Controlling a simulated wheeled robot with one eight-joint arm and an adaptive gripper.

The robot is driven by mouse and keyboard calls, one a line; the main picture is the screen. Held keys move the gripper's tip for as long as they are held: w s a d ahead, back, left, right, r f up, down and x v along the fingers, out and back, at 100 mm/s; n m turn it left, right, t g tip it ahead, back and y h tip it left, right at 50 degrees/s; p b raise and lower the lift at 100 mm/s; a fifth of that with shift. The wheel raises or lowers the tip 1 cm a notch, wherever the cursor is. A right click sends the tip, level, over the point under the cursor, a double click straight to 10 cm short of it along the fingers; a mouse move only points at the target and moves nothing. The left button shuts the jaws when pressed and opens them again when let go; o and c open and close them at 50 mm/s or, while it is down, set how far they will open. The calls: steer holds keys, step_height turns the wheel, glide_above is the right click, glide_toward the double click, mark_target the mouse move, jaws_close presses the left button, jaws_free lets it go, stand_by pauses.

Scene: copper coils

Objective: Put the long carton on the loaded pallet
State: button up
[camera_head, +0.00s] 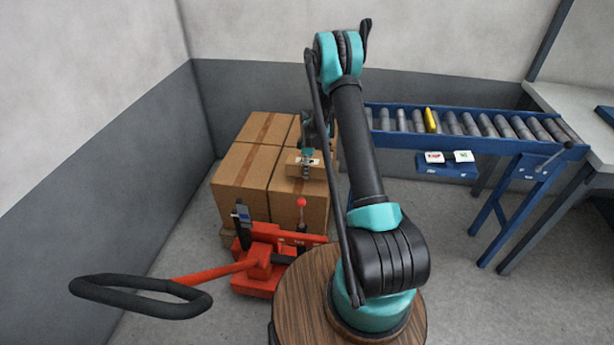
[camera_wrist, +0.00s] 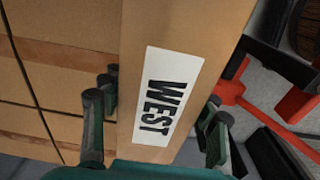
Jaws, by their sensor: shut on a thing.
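The long carton (camera_head: 293,168) is brown cardboard, seen end-on at the front right of the stack in the head view. In the wrist view the carton (camera_wrist: 200,30) fills the middle and bears a white label reading WEST. My gripper (camera_head: 307,158) is shut on it, with fingers on both sides in the wrist view (camera_wrist: 155,122). The loaded pallet (camera_head: 228,239) carries several large taped cartons (camera_head: 241,183). The held carton is over or at the front right of these cartons; I cannot tell whether it touches them. Its far end is hidden.
A red pallet jack (camera_head: 262,265) with a black loop handle (camera_head: 140,297) stands in front of the pallet. A blue roller conveyor (camera_head: 475,135) with a yellow item (camera_head: 431,120) stands to the right. Grey walls close in behind and left. Floor is clear below the conveyor.

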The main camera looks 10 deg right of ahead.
mark_target(307, 181)
steer(key=shift+f, duration=2.25)
steer(key=o, duration=1.4)
steer(key=shift+f, duration=0.1)
steer(key=shift+o, duration=0.2)
